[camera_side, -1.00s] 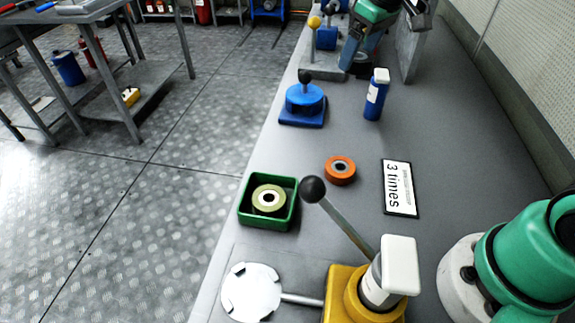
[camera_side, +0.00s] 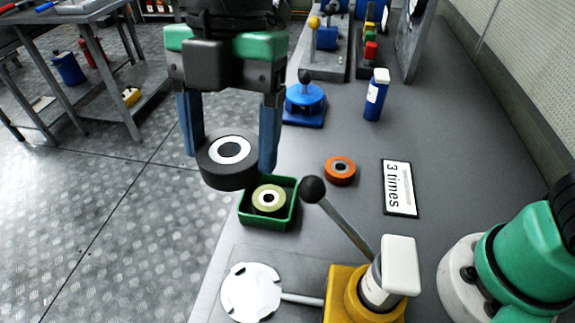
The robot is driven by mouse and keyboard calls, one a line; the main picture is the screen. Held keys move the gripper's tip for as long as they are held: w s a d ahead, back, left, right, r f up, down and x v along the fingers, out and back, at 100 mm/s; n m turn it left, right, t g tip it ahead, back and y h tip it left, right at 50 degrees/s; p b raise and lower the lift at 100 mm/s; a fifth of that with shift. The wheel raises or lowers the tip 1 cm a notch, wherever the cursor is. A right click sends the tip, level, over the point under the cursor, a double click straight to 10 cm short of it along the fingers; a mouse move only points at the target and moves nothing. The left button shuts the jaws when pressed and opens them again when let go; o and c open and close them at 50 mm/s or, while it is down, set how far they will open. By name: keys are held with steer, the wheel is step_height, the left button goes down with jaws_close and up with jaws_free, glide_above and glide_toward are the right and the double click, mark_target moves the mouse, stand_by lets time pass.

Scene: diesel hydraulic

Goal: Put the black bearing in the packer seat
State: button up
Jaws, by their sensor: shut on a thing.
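The black bearing (camera_side: 227,174) is a thick black ring with a white inner ring and a dark centre. My gripper (camera_side: 230,155) points down and is shut on the bearing, with one blue finger on each side. It holds the bearing in the air, and in the picture it sits just above and left of the green tray. Which fixture is the packer seat is not labelled. A round silver plate (camera_side: 251,292) with notched tabs lies at the front, joined by a rod to the yellow lever unit (camera_side: 350,300). Nothing lies on the plate.
The green tray (camera_side: 245,219) holds an olive ring (camera_side: 268,199). An orange ring (camera_side: 340,170) and a "3 times" sign (camera_side: 400,188) lie on the bench. A black-knobbed lever (camera_side: 335,214) sticks up. A blue fixture (camera_side: 304,104) and a blue bottle (camera_side: 376,95) stand farther back.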

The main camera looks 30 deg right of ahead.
steer(key=s+a+n, duration=0.3)
glide_above(250, 296)
steer(key=shift+g+h, duration=0.3)
steer(key=f, duration=1.6)
steer(key=shift+w+d, duration=0.3)
steer(key=shift+w, duration=0.05)
steer(key=shift+f, duration=1.9)
steer(key=shift+f, duration=0.15)
steer(key=o, duration=1.3)
steer(key=v, duration=1.2)
steer(key=shift+r, duration=0.25)
